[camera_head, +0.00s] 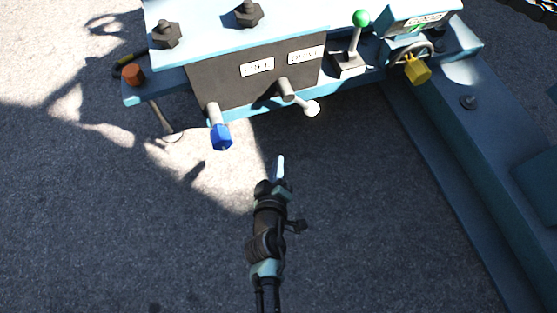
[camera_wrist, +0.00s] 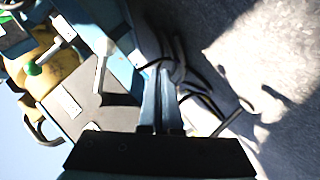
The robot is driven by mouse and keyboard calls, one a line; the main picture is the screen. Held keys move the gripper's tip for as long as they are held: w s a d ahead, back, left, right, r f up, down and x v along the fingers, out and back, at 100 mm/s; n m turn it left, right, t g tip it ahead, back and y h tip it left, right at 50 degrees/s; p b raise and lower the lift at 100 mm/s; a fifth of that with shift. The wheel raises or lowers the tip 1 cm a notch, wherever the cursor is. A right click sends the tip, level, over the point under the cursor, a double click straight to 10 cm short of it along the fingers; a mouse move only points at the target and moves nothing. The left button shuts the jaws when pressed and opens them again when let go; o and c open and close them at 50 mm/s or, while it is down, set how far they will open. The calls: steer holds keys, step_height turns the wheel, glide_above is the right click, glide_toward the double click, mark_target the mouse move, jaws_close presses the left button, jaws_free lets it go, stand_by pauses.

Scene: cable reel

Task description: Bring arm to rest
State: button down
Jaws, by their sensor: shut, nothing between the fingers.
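My arm reaches up from the bottom edge of the head view. My gripper (camera_head: 280,165) hangs over the asphalt, in front of and below the cable reel's control panel (camera_head: 235,88). It looks apart from the panel and its levers. In the wrist view my gripper (camera_wrist: 160,98) shows two pale blue fingers side by side, shut with nothing between them.
A yellow padlock (camera_head: 417,69) hangs to the right. A blue frame beam (camera_head: 470,150) runs down the right. Open asphalt (camera_head: 120,230) lies left.

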stand_by(0.3)
steer(key=w+d+r+m+t+h+p, duration=0.15)
steer(key=w+r+p, duration=0.25)
steer(key=r, duration=1.3)
steer(key=w+r+m+t+p, duration=0.3)
steer(key=r+p, duration=0.1)
steer(key=r, duration=1.3)
steer(key=w+d+r+m+t+p, duration=0.1)
steer(key=w+r+m+t+p, duration=0.2)
steer(key=r, duration=1.4)
steer(key=s+a+r+t+y+p, duration=0.15)
steer(key=s+r+p, duration=0.3)
steer(key=r, duration=0.95)
steer(key=s+r+t+y+p, duration=0.1)
steer(key=s+r+t+p, duration=0.35)
steer(key=r, duration=0.95)
steer(key=s+a+r+t+y+p, duration=0.1)
steer(key=s+r+p, duration=0.1)
steer(key=s+r, duration=0.8)
steer(key=w+r+p, duration=0.3)
steer(key=r+p, duration=3.4)
steer(key=r, duration=0.3)
steer(key=shift+a+r+m, duration=0.2)
steer(key=shift+r+m, duration=0.05)
steer(key=shift+m, duration=0.2)
